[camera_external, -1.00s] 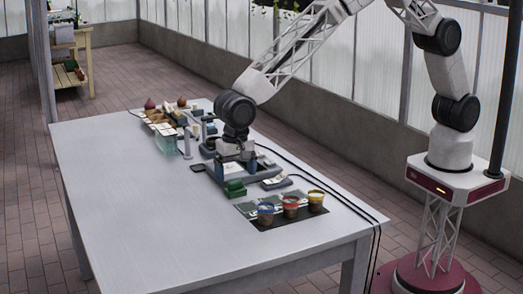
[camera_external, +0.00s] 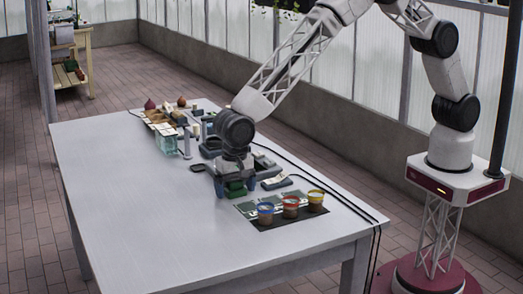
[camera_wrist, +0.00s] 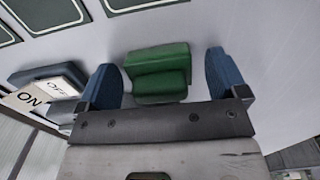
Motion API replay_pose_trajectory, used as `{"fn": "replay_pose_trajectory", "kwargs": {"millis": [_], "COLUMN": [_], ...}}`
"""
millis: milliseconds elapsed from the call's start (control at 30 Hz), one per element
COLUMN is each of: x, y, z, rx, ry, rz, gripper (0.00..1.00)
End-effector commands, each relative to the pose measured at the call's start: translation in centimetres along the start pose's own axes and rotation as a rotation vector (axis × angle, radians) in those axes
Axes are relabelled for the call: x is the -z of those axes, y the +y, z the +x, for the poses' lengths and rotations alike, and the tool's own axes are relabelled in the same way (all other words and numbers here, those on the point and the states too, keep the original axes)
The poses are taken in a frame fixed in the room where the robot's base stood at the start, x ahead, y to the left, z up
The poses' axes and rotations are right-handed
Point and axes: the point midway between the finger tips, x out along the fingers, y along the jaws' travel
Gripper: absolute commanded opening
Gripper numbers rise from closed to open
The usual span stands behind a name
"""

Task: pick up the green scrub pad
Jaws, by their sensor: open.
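The green scrub pad (camera_wrist: 160,66) lies on the white table in the wrist view, between the two blue fingertips of my gripper (camera_wrist: 165,78). It looks like a dark green block with a step along its near side. My gripper is open, with a gap on either side of the pad. In the external view my gripper (camera_external: 235,186) is low over the table, right at the green pad (camera_external: 235,189), and partly hides it. I cannot tell how far the fingertips are above the table.
A device with ON and OFF labels (camera_wrist: 45,90) lies left of my gripper in the wrist view. A dark mat (camera_external: 262,221) with blue, red and yellow cups stands to the right in the external view. Black cables (camera_external: 340,200) run along the table edge. The front left of the table is clear.

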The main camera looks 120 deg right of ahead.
Motion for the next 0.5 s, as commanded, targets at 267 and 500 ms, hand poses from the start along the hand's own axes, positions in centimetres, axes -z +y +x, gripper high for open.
{"fn": "replay_pose_trajectory", "kwargs": {"millis": [267, 500], "x": [0.0, 0.0], "y": [0.0, 0.0], "z": [-0.02, -0.02], "rx": [0.0, 0.0], "ry": [0.0, 0.0], "rz": [0.0, 0.0], "gripper": [0.85, 0.49]}}
